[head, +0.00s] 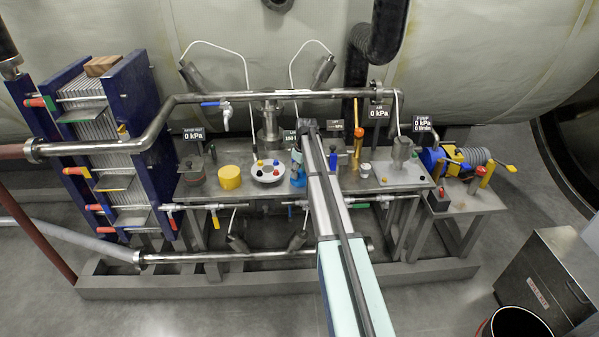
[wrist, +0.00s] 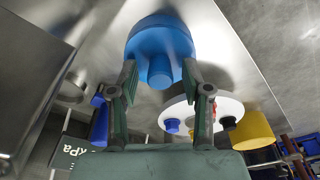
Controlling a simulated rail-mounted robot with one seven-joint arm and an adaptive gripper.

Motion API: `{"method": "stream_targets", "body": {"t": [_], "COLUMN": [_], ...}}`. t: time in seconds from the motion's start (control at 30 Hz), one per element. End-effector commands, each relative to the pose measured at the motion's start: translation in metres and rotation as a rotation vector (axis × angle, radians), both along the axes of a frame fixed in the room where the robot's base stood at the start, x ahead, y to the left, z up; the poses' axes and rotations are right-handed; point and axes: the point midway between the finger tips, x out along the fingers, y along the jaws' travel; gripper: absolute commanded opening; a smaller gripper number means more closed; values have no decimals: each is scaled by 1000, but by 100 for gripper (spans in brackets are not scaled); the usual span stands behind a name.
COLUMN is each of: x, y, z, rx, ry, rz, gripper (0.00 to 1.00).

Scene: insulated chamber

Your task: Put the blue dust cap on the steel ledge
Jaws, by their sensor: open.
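A blue dust cap (wrist: 160,40), a wide round disc with a narrower stub, sits on the steel bench top in the wrist view. My gripper (wrist: 159,72) is open, with its two fingertips on either side of the stub and visible gaps between them. In the head view, the blue cap (head: 298,181) shows low beside the white dish, below my gripper (head: 297,160), partly hidden by it. Steel shelves (head: 113,183) jut from the plate stack at the left; I cannot tell whether one is the named ledge.
A white dish (head: 258,178) with several small coloured knobs and a yellow cylinder (head: 230,178) stand left of the cap. A steel pipe (head: 250,97) crosses above the bench. Bare bench top shows at the right.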

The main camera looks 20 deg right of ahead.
Motion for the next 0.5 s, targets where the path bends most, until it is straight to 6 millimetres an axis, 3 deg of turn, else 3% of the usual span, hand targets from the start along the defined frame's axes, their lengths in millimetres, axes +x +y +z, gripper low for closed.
{"method": "stream_targets", "body": {"t": [0.17, 0.5], "x": [-3, -11], "y": [-1, -5], "z": [18, 82], "rx": [0, 0], "ry": [-1, -1], "rz": [0, 0], "gripper": [49, 49]}}
